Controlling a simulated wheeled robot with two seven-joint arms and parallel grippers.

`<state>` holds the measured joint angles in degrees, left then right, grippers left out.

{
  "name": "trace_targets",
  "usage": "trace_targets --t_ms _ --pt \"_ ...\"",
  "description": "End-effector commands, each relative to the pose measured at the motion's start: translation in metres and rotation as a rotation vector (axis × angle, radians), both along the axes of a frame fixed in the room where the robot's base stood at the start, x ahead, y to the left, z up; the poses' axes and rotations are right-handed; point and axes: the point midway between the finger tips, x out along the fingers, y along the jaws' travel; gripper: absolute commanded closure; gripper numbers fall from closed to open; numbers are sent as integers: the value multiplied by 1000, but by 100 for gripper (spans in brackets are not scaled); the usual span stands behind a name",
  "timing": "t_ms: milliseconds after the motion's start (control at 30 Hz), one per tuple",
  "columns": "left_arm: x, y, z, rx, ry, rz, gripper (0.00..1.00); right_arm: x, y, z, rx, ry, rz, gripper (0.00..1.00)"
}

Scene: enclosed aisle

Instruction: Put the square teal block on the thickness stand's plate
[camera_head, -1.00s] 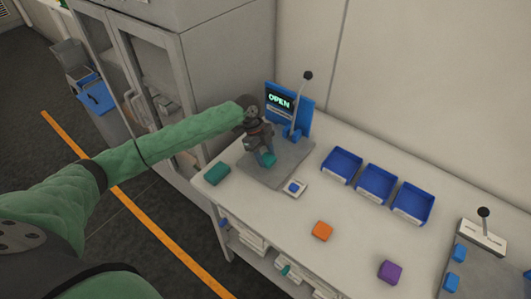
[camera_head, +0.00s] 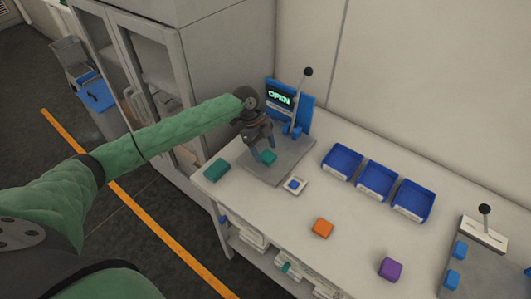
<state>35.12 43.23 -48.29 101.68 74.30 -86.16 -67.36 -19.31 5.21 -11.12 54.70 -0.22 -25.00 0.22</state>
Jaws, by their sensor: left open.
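The square teal block (camera_head: 268,158) lies on the grey plate (camera_head: 281,170) of the thickness stand, beneath my left gripper. My left gripper (camera_head: 263,149) is open, with its fingers pointing down just above the block, and appears clear of it. The stand has a blue upright with a screen (camera_head: 279,97) reading OPEN and a lever with a black knob (camera_head: 308,72). A second, longer teal block (camera_head: 217,169) lies on the table left of the plate. My right gripper is not in view.
A small white pad with a blue square (camera_head: 294,185) sits at the plate's front. Three blue bins (camera_head: 376,181) stand to the right. An orange block (camera_head: 322,228) and a purple block (camera_head: 390,269) lie on the table. Another lever fixture (camera_head: 485,235) is at far right.

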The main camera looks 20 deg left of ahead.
Motion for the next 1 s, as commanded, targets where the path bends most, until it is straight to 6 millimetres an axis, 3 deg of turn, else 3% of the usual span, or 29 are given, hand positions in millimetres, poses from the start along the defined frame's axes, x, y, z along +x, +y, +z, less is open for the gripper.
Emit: trace_targets --t_ms 33,100,500,700,1000 --pt "1 4 5 0 -2 -1 34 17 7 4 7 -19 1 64" --pt "3 8 17 0 -4 -1 34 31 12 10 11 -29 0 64" --pt "12 31 80 0 -1 -1 34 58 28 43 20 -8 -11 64" --pt "13 36 94 -1 0 0 34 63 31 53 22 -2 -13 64" --pt "13 37 96 -1 1 0 34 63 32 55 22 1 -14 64"
